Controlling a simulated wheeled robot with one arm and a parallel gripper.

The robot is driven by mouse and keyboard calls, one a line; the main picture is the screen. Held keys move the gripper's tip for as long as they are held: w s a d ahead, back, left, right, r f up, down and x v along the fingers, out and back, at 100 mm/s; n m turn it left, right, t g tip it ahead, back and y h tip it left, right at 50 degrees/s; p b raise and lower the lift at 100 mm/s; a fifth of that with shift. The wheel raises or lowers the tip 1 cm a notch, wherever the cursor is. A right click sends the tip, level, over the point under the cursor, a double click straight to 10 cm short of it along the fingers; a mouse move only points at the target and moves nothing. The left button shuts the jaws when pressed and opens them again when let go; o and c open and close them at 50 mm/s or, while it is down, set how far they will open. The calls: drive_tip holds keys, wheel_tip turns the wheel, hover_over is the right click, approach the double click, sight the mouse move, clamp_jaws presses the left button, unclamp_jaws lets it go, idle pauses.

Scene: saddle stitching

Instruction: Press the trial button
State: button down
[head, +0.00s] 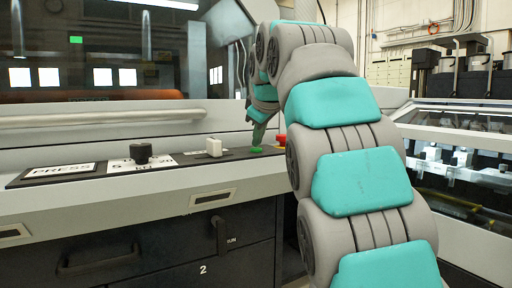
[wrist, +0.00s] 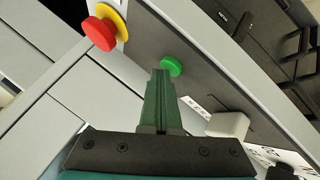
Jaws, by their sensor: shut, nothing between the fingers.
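A round green button (head: 256,149) sits on the dark control strip of the machine, between a white switch and a red button. It also shows in the wrist view (wrist: 171,67), just beyond my fingertips. I read no label beside it, so I cannot tell by text that it is the trial button. My gripper (head: 258,142) points down at the green button in the head view, its tips very close above it. In the wrist view my gripper (wrist: 160,73) has its green fingers shut together with nothing between them. I cannot tell whether the tips touch the button.
A red button (wrist: 100,33) with a yellow collar is close by. The white switch (head: 214,147), a black knob (head: 140,153) and a plate reading PRESS (head: 61,169) lie to the left on the strip. A glass front (head: 150,60) rises behind. My arm hides part of the panel's right end.

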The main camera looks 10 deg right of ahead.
drive_tip(key=shift+r+p, duration=0.85)
drive_tip(key=shift+r, duration=0.1)
